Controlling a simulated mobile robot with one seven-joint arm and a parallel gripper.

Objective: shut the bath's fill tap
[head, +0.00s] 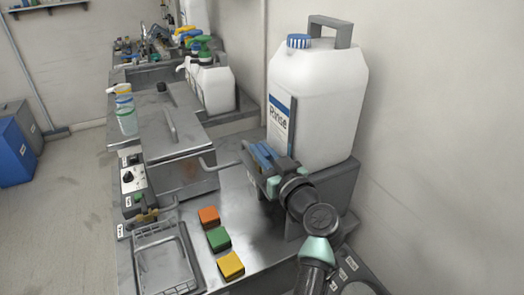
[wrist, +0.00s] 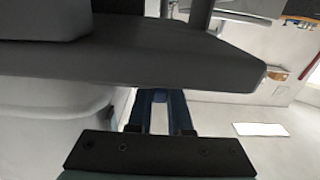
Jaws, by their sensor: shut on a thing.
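The bath (head: 165,145) is a grey metal tank with a closed lid and a bar handle, left of the rinse container. A thin grey spout pipe (head: 222,163) runs from the bath's right side toward the foot of the white rinse container (head: 320,100). The fill tap is at the pipe's right end, mostly hidden by my gripper (head: 262,156). My gripper is shut there, its blue fingers against the container's lower front. In the wrist view the blue fingers (wrist: 161,105) reach under a dark grey ledge (wrist: 140,65), which hides their tips and what they hold.
Orange (head: 208,216), green (head: 218,238) and yellow (head: 231,264) blocks lie on the metal counter. A metal tray (head: 165,262), a brass valve (head: 145,216) and a control box (head: 132,180) are at left. White bottles (head: 212,85) stand behind.

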